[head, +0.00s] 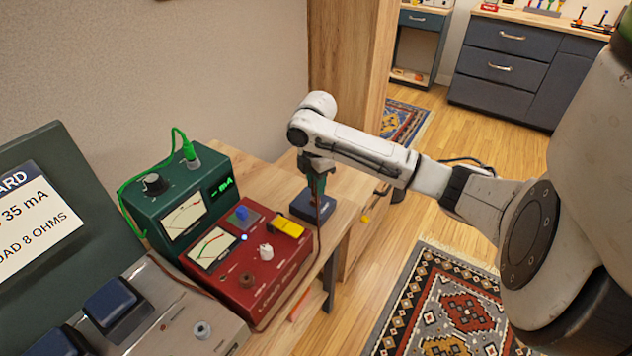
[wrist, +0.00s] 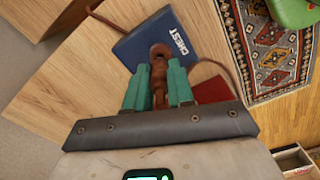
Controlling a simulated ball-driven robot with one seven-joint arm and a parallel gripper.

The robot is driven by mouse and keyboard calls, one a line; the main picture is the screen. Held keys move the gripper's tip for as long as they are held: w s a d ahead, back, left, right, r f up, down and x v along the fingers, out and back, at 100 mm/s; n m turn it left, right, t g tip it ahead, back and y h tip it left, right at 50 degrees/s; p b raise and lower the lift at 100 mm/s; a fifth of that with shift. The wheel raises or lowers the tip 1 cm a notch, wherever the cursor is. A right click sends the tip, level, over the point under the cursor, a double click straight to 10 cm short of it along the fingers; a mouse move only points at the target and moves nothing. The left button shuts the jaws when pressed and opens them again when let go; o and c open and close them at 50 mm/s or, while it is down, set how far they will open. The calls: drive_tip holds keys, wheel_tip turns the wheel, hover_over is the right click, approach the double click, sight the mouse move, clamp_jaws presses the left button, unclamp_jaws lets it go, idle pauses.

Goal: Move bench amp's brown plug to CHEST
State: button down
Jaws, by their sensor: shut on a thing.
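My gripper (head: 318,182) points down over the dark blue box (head: 334,209) at the bench's far right end. In the wrist view the box (wrist: 147,40) is marked CHEST. My teal fingers (wrist: 159,88) are shut on a brown plug (wrist: 159,58), which overlaps the near edge of the CHEST box. I cannot tell whether the plug touches the box or is seated in it. A brown cable (head: 319,238) hangs from the gripper beside the red amp (head: 208,284). The red amp has a meter, a blue switch, a yellow rocker and a brown round fitting (head: 246,280).
A green meter box (head: 153,204) with a green cable stands behind the red amp. A grey unit with blue switches (head: 172,318) and a dark sign stand at left. A wooden upright (head: 345,75) rises behind the bench. Floor and rugs (head: 440,305) lie to the right.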

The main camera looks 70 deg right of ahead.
drive_tip(key=shift+f+b, duration=0.4)
drive_tip(key=shift+f, duration=0.5)
idle(0.6)
drive_tip(key=c, duration=0.9)
unclamp_jaws()
drive_tip(key=shift+r, duration=0.15)
wheel_tip(320, 180, up, 11)
drive_tip(key=shift+f, duration=0.2)
drive_tip(key=shift+s+f, duration=0.1)
